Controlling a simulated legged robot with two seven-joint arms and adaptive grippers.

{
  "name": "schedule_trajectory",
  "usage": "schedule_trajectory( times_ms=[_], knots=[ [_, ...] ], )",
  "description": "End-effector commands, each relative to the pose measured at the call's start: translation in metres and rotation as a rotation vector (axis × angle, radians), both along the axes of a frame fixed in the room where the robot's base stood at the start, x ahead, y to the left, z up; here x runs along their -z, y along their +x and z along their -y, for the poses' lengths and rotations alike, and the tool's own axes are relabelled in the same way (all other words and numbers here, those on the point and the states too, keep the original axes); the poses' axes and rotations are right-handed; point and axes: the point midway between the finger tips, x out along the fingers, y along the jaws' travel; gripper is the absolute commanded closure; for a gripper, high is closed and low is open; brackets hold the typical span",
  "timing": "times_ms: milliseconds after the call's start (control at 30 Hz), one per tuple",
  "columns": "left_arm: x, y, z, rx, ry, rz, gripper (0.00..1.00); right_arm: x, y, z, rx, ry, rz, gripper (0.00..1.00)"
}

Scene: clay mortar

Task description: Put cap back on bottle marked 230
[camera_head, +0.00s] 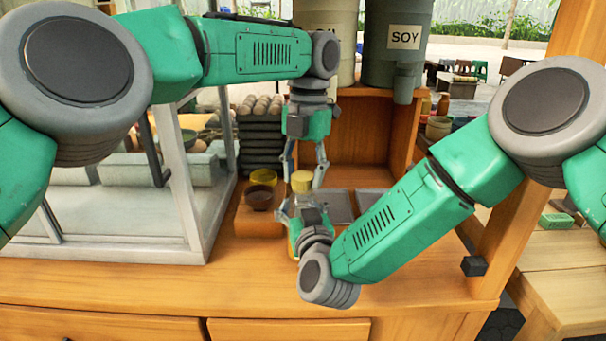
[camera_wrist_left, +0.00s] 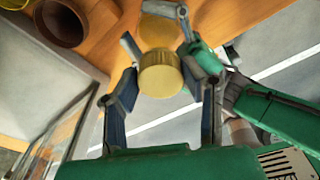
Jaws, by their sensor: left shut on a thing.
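A round yellow cap (camera_head: 301,182) is between the fingertips of my left gripper (camera_head: 304,178), which points down and is shut on it. The cap also shows in the left wrist view (camera_wrist_left: 160,76) with a finger at each side. Below it, a bottle with yellowish contents (camera_head: 295,228) stands near the counter's front, largely hidden by my right gripper (camera_head: 302,206). The right gripper's fingers are around the bottle and appear shut on it. The cap is above the bottle; whether they touch is unclear. No 230 marking is readable.
A brown bowl (camera_head: 259,197) and a yellow dish (camera_head: 263,177) are left of the bottle on a wooden block (camera_head: 253,222). Metal trays (camera_head: 338,206) lie behind. A glass-sided case (camera_head: 187,170) stands left, and a dispenser marked SOY (camera_head: 398,62) stands at the back.

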Motion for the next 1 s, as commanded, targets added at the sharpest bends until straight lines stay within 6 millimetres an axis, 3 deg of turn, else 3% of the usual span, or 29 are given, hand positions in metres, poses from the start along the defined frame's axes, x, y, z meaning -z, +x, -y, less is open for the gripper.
schedule_trajectory(
  times_ms=[333, 367, 400, 733, 1000],
  knots=[
    [-0.002, 0.003, -0.002, 0.033, 0.000, 0.011, 0.77, 0.001, -0.002, -0.002, -0.006, -0.001, -0.003, 1.00],
    [-0.002, 0.003, -0.002, 0.033, 0.000, 0.011, 0.56, 0.001, -0.002, -0.002, -0.006, -0.001, -0.003, 1.00],
    [-0.002, 0.003, -0.002, 0.032, 0.000, 0.011, 0.42, 0.001, -0.002, -0.002, -0.006, -0.001, -0.003, 1.00],
    [-0.002, 0.001, -0.001, 0.034, 0.000, 0.004, 0.42, 0.001, -0.001, -0.001, -0.003, -0.001, -0.003, 1.00],
    [-0.035, 0.002, 0.001, 0.036, -0.004, 0.004, 0.42, 0.001, 0.000, 0.000, -0.001, 0.000, -0.002, 1.00]
  ],
)
